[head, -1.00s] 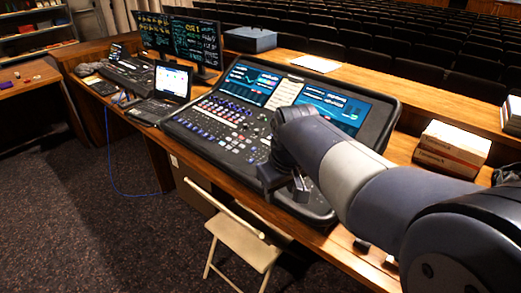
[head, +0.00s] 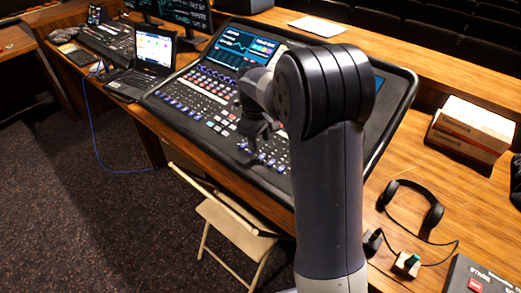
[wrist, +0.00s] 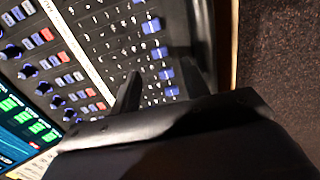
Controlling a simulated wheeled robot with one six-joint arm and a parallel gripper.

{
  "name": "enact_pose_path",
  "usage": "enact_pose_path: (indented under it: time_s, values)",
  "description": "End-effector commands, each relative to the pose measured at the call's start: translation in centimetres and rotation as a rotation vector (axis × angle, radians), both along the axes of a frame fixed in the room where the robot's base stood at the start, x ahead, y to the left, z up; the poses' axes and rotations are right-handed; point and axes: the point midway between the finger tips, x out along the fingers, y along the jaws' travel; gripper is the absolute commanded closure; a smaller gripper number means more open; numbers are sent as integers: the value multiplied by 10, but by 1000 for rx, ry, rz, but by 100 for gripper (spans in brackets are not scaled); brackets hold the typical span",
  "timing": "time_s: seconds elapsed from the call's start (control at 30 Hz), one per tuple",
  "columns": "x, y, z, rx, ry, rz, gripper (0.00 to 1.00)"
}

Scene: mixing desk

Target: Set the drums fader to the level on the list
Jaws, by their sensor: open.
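The mixing desk (head: 207,97) is a wide black console with a lit screen and rows of buttons, knobs and faders. In the wrist view, several blue-capped faders (wrist: 160,53) stand in a line near the console's edge; their labels are too small to read, so I cannot tell which is drums. My gripper (head: 255,130) hangs over the fader area at the console's middle front. In the wrist view my gripper (wrist: 160,85) is open, its dark fingers apart near the lower fader caps and hiding part of that row. A white sheet (head: 318,25) lies behind the console, its writing unreadable.
A laptop (head: 152,55) stands left of the console. A folding chair (head: 235,225) is in front of the desk. Headphones (head: 433,215), white boxes (head: 470,130) and a small device (head: 480,280) are at right. My arm covers the console's right part.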

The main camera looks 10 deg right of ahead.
Motion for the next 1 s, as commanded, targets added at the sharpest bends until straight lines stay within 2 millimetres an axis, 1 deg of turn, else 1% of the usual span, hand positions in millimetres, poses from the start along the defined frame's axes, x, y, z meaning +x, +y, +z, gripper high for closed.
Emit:
enact_pose_path:
  time_s: [0.03, 0.1, 0.2, 0.3, 0.43, 0.7, 0.77, 1.0]
  values:
    - [0, -1, -10, -1, 4, 0, 56]
    - [0, -2, -23, 0, 5, -1, 56]
    - [2, -4, -38, 1, 3, -1, 56]
    - [3, -5, -48, 0, 1, -2, 56]
    - [3, -5, -56, 0, 0, -2, 56]
    - [3, -5, -57, 0, -2, -2, 56]
    - [3, -5, -57, 0, -2, -2, 60]
    - [3, -5, -57, 0, -2, -2, 80]
